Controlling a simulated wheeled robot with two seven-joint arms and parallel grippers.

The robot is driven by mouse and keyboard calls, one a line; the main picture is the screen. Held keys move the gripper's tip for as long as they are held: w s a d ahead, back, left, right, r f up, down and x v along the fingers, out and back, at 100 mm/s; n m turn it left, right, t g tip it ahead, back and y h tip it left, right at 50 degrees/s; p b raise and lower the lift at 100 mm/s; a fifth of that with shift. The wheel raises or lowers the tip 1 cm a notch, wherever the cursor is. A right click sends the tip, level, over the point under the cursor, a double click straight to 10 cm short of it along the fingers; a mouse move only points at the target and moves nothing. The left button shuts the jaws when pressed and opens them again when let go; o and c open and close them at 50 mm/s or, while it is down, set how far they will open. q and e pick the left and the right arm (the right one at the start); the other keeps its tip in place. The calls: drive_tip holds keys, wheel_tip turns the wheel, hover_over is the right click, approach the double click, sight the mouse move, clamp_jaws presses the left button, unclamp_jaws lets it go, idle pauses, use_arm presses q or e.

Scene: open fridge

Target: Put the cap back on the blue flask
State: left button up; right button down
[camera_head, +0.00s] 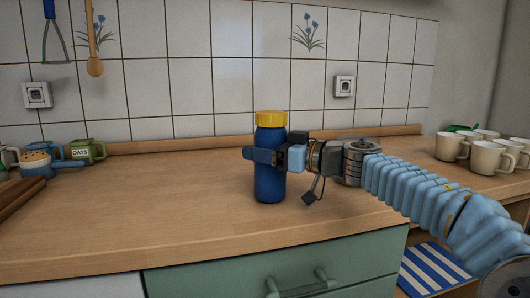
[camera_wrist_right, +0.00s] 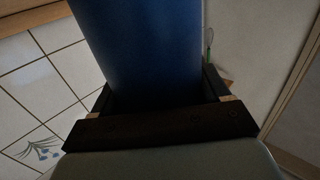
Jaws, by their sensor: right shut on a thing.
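The blue flask (camera_head: 270,185) is upright at the middle of the wooden counter. A yellow cap (camera_head: 270,118) sits on its top. My right gripper (camera_head: 264,156) comes in from the right and is shut around the flask's upper body, below the cap. In the right wrist view the flask's blue side (camera_wrist_right: 145,45) fills the space between the two dark fingers of the gripper (camera_wrist_right: 158,95); the cap does not show there. I cannot tell whether the flask's base touches the counter. My left gripper is not in view.
Several cream mugs (camera_head: 490,157) stand at the right end of the counter (camera_head: 180,215). Small pots (camera_head: 86,151) and a wooden board (camera_head: 20,195) are at the left. A green drawer (camera_head: 275,275) is below the front edge.

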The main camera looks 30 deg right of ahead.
drive_tip(key=shift+f, duration=0.1)
unclamp_jaws()
drive_tip(key=v, duration=1.2)
drive_tip(key=shift+p, duration=0.45)
